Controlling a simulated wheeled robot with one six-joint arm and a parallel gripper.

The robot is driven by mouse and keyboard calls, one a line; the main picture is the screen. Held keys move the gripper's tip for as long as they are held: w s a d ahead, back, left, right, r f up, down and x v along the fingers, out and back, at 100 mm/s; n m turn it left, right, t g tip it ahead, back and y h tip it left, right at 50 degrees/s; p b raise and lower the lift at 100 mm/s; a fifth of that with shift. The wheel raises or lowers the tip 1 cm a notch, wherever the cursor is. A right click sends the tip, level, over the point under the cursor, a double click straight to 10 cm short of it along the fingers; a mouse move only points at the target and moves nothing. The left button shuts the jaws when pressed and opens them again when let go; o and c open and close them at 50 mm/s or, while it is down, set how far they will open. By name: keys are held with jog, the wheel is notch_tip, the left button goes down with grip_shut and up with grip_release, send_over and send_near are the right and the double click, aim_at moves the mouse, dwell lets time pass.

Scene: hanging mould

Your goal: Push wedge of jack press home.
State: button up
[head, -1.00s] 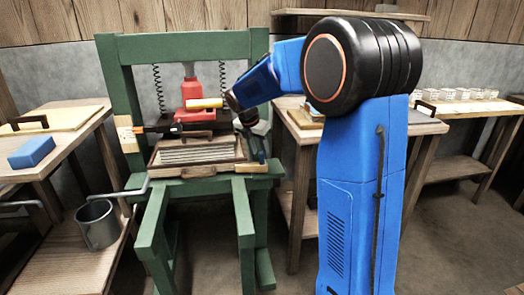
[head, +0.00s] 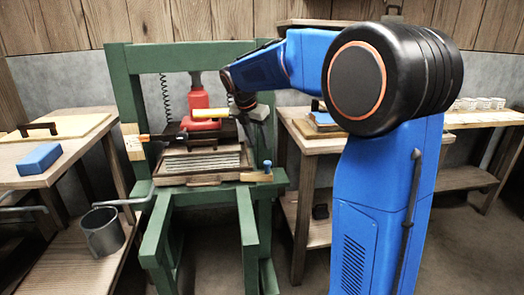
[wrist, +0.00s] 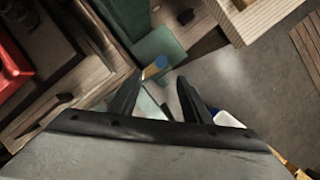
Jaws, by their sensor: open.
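The green jack press (head: 126,110) stands left of my arm, with a red jack (head: 205,115) inside its frame. A wooden mould (head: 200,163) with a ribbed top lies on the press bed under the jack. A small blue-topped piece with a tan body (head: 267,167) stands at the bed's front right corner; I cannot tell whether this is the wedge. It also shows in the wrist view (wrist: 161,62), just beyond my fingertips. My gripper (head: 259,111) is open and empty beside the right post, above that piece, apparently apart from it. My wrist partly hides the right post.
A bench with a blue block (head: 38,158) and a metal bucket (head: 102,232) on its lower shelf stand left. Floor shows between press and right table.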

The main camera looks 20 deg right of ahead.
jog(key=v, duration=0.6)
jog(key=shift+r, duration=0.35)
jog(key=shift+a, duration=0.15)
jog(key=s+a+f+m+t+y, duration=0.1)
jog(key=s+f+m, duration=0.1)
jog(key=s+m, duration=0.65)
jog(key=s+a+f+m+y, duration=0.1)
jog(key=s+f+m, duration=0.2)
jog(key=s, duration=1)
jog(key=s+a+f+m+y, duration=0.1)
jog(key=s+f+m, duration=0.5)
jog(key=s, duration=0.2)
jog(key=s+a+f+m+t+y, duration=0.1)
jog(key=s+a+f+m, duration=0.1)
jog(key=s+f+m, duration=0.3)
jog(key=s+m, duration=0.1)
jog(key=s, duration=0.2)
jog(key=shift+s+f+t, duration=0.3)
jog(key=shift+f, duration=0.1)
jog(key=shift+c, duration=0.5)
